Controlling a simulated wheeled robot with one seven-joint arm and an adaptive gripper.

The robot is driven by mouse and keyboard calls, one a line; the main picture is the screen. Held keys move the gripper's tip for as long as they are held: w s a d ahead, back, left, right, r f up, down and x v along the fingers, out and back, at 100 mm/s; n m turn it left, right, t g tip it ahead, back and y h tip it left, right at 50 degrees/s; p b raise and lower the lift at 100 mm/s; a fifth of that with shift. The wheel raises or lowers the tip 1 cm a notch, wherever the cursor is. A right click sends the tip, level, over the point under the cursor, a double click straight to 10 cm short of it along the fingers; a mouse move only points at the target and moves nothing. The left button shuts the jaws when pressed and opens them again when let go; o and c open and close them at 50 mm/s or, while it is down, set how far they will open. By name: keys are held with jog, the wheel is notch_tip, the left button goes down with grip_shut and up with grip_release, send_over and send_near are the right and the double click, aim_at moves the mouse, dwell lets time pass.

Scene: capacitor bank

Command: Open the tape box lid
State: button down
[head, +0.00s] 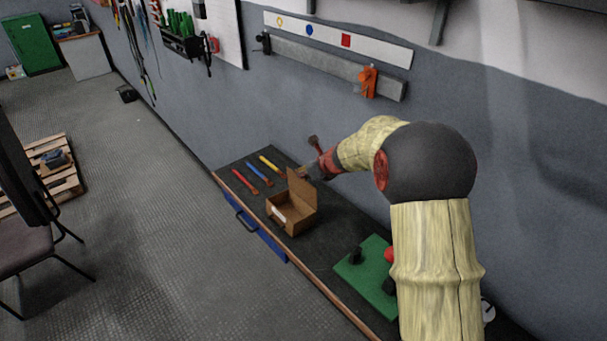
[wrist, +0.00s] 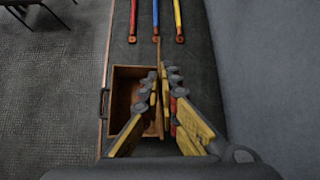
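The tape box (head: 284,219) is a brown box on the dark bench top, with a pale label on its front. Its lid (head: 301,194) stands about upright at the back edge, and the inside is open to view. In the wrist view the box (wrist: 127,127) lies left of the lid, which shows edge-on as a thin brown strip (wrist: 156,48). My gripper (wrist: 159,76) has one finger on each side of the lid, close against it. In the head view my gripper (head: 307,172) is at the lid's upper part, its fingertips partly hidden.
Red (head: 244,183), blue (head: 260,174) and yellow (head: 269,164) bars lie beyond the box. A green board (head: 362,266) with dark and red parts lies nearer on the bench. The grey wall runs close along the bench's right side. Open floor lies left.

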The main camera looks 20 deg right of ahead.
dwell(0.4)
jog(key=c, duration=2.3)
grip_release()
jog(key=shift+c, duration=0.2)
jog(key=v, duration=1.1)
jog(key=shift+s+r, duration=0.3)
